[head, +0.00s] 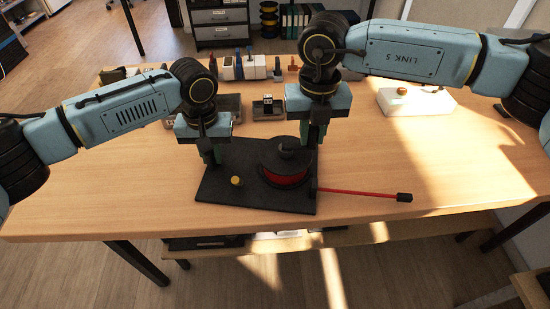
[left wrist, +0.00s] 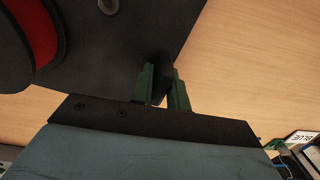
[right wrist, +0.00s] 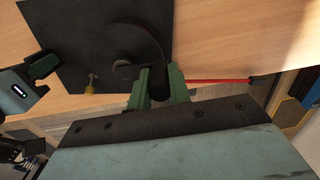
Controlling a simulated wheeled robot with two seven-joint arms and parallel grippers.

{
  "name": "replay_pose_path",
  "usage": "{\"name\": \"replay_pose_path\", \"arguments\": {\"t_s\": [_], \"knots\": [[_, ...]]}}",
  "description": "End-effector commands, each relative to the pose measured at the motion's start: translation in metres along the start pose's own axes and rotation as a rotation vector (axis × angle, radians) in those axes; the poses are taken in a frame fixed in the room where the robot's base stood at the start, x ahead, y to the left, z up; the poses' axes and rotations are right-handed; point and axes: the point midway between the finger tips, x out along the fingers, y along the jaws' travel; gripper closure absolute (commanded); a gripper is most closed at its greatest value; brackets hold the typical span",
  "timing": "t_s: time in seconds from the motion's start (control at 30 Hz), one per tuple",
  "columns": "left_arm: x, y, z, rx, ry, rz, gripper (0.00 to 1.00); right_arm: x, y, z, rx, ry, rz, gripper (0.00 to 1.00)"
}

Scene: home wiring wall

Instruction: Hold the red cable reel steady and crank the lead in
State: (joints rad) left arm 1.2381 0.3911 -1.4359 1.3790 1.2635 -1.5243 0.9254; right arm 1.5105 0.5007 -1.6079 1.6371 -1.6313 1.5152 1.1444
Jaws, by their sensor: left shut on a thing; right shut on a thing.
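The red cable reel (head: 287,178) has dark flanges and sits on a dark base plate (head: 232,196); its red winding also shows in the left wrist view (left wrist: 38,28). A red lead (head: 358,192) runs right from it to a black end (head: 404,197). My left gripper (head: 213,157) is shut on a dark grip (left wrist: 160,68) at the plate's edge. My right gripper (head: 311,142) is shut on the dark crank handle (right wrist: 160,85) at the reel's rim. The fingers partly hide both held parts.
A brass knob (head: 236,181) stands on the plate left of the reel. Small trays (head: 228,107) and wiring parts (head: 250,68) lie behind. A white block (head: 415,101) sits at the back right. The table's front strip is clear around the lead.

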Motion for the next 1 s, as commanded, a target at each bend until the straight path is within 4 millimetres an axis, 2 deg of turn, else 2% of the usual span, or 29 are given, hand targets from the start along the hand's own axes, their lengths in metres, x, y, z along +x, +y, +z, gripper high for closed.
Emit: {"name": "replay_pose_path", "arguments": {"t_s": [0.03, 0.23, 0.6, 0.8, 0.83, 1.0], "knots": [[-0.001, 0.007, 0.001, 0.009, 0.003, 0.015, 1.00, 0.000, 0.007, -0.003, -0.011, 0.000, 0.013, 1.00], [-0.002, 0.010, 0.002, 0.013, 0.003, 0.020, 1.00, 0.000, 0.009, -0.004, -0.013, 0.001, 0.016, 1.00], [-0.002, 0.012, 0.003, 0.016, 0.001, 0.024, 1.00, 0.001, 0.021, -0.016, -0.015, 0.004, 0.018, 1.00], [-0.002, 0.008, 0.002, 0.010, 0.001, 0.018, 1.00, 0.000, 0.019, -0.016, -0.010, 0.002, 0.013, 1.00], [-0.002, 0.008, 0.002, 0.010, 0.001, 0.017, 1.00, 0.000, 0.019, -0.015, -0.009, 0.002, 0.012, 0.99], [-0.002, 0.007, 0.001, 0.009, 0.001, 0.014, 1.00, 0.000, 0.017, -0.015, -0.007, 0.001, 0.010, 0.76]]}}
